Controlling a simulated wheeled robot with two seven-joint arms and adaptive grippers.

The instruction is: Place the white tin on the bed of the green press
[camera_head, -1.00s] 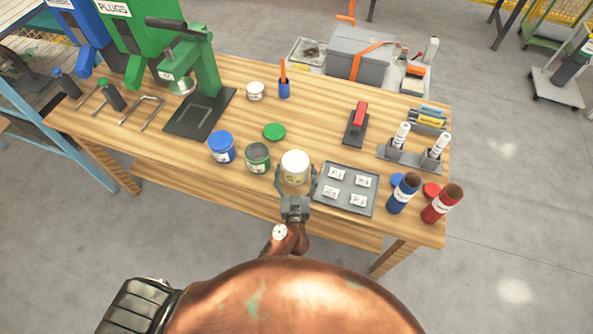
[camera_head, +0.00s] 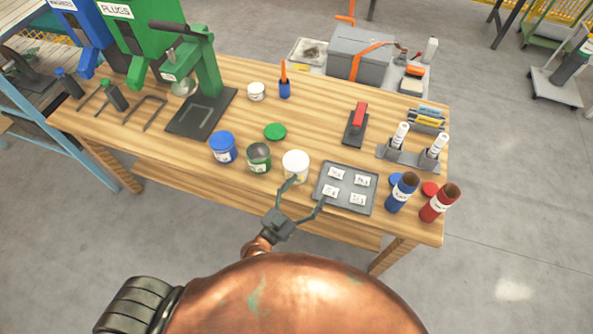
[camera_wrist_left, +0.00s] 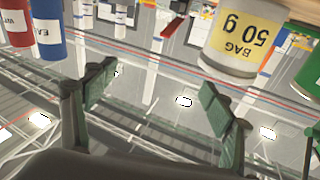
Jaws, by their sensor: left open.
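A white tin (camera_head: 295,166) with a yellow label stands upright near the front edge of the wooden bench. It also shows in the left wrist view (camera_wrist_left: 235,45), beyond the right-hand finger, its label reading "BAG 50 g". My left gripper (camera_head: 306,192) is open and empty in front of the tin, with no grip on it. The fingers also show apart in the left wrist view (camera_wrist_left: 158,85). The green press (camera_head: 205,62) stands at the back left, and its dark flat bed (camera_head: 197,118) is bare. My right gripper is not in view.
A green tin (camera_head: 258,158) and a blue tin (camera_head: 222,147) stand left of the white tin. A grey tray (camera_head: 346,188) is close to its right. A smaller white pot (camera_head: 256,91) stands behind, right of the press. A green lid (camera_head: 275,131) lies on the bench.

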